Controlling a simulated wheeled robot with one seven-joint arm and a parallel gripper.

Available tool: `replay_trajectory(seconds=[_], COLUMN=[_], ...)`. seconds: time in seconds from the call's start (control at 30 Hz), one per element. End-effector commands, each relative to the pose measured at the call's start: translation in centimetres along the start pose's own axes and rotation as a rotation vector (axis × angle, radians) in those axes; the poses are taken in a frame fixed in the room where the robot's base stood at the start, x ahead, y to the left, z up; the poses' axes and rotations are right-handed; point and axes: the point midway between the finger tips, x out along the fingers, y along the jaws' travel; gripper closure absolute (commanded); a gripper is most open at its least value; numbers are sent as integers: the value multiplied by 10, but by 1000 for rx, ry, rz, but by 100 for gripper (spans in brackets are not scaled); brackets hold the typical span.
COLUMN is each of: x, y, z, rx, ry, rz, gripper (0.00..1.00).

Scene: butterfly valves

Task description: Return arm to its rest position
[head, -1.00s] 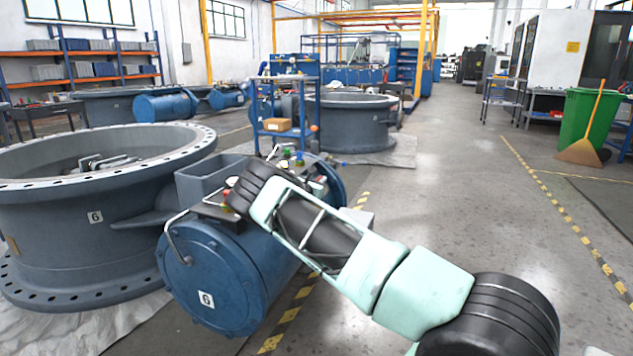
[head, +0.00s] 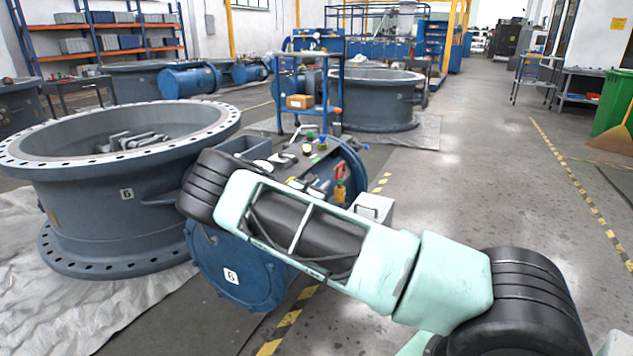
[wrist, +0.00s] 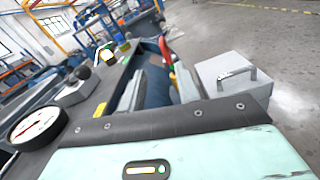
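My arm, mint and black, crosses the lower middle of the head view, with a black joint (head: 207,187) at its left end. This joint overlaps the blue cylindrical actuator marked 6 (head: 235,268) in the picture. In the wrist view, my gripper (wrist: 158,90) shows two pale grey fingers standing apart past the mint hand, with nothing seen held. The large grey valve body marked 6 (head: 115,200) stands left of the actuator.
Tools lie on the actuator's top, with a red-handled one (head: 340,180) and a grey box (head: 373,207) near it. A round dial gauge (wrist: 38,127) shows in the wrist view. A blue cart (head: 308,85) stands behind. Floor (head: 480,190) at the right is clear.

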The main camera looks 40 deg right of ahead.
Motion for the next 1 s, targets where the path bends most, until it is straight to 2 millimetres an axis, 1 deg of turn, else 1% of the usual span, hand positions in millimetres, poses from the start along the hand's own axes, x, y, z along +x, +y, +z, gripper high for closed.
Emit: replay_trajectory(seconds=[0.03, 0.1, 0.2, 0.77, 0.83, 0.93, 0.97, 1.0], x=[-6, -11, -15, -16, -18, -29, -35, -46], y=[1, 0, 0, 0, -3, -14, -19, -27], z=[1, 1, 1, 0, 1, 0, 0, -2], rx=[-1, 0, 0, 1, 18, 88, 121, 170], ry=[0, 0, -1, 0, 11, 59, 83, 120], rz=[1, 1, -1, -1, -16, -83, -113, -163], gripper=[67, 67, 67, 67, 67, 67, 67, 67])
